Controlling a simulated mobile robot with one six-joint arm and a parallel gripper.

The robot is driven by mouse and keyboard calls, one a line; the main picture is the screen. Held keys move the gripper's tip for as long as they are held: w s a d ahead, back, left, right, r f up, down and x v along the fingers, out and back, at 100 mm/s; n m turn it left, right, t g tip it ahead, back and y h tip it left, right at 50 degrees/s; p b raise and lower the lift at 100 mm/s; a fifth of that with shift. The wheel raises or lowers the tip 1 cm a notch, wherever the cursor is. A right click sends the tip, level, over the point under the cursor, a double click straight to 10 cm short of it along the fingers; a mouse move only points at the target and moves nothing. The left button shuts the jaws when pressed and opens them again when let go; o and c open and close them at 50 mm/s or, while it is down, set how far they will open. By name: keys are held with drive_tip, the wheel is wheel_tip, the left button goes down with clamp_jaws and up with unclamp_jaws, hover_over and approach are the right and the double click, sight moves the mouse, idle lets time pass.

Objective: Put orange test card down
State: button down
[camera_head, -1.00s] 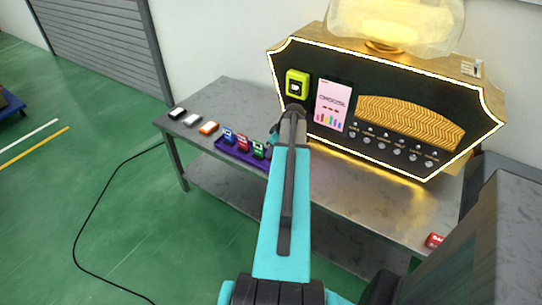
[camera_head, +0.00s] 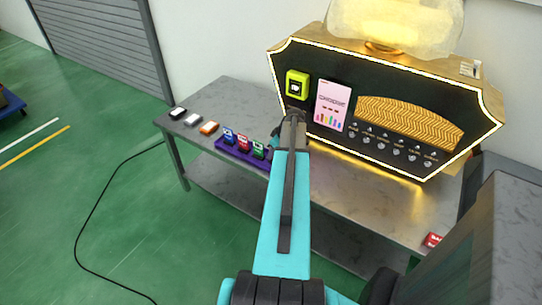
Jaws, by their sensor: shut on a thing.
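A small orange block (camera_head: 209,128) lies on the left of the table. I cannot tell whether it is the orange test card. No other orange card shows. A purple tray (camera_head: 226,147) holds blue (camera_head: 228,136), red (camera_head: 244,143) and green (camera_head: 259,150) pieces; its right end is hidden by my arm.
Black (camera_head: 177,112) and white (camera_head: 193,120) blocks lie beside the orange one on the grey table (camera_head: 232,98). The lit vending panel (camera_head: 322,142) bears a yellow-green reader (camera_head: 297,85) and a pink screen (camera_head: 332,105). A red box (camera_head: 432,240) lies at the right front.

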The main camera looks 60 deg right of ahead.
drive_tip(key=shift+f, duration=0.4)
drive_tip(key=shift+f, duration=0.2)
drive_tip(key=c, duration=1.9)
unclamp_jaws()
drive_tip(key=shift+r, duration=0.2)
drive_tip(key=shift+b+v, duration=1)
drive_tip(key=shift+v, duration=5)
drive_tip(key=shift+w, duration=0.1)
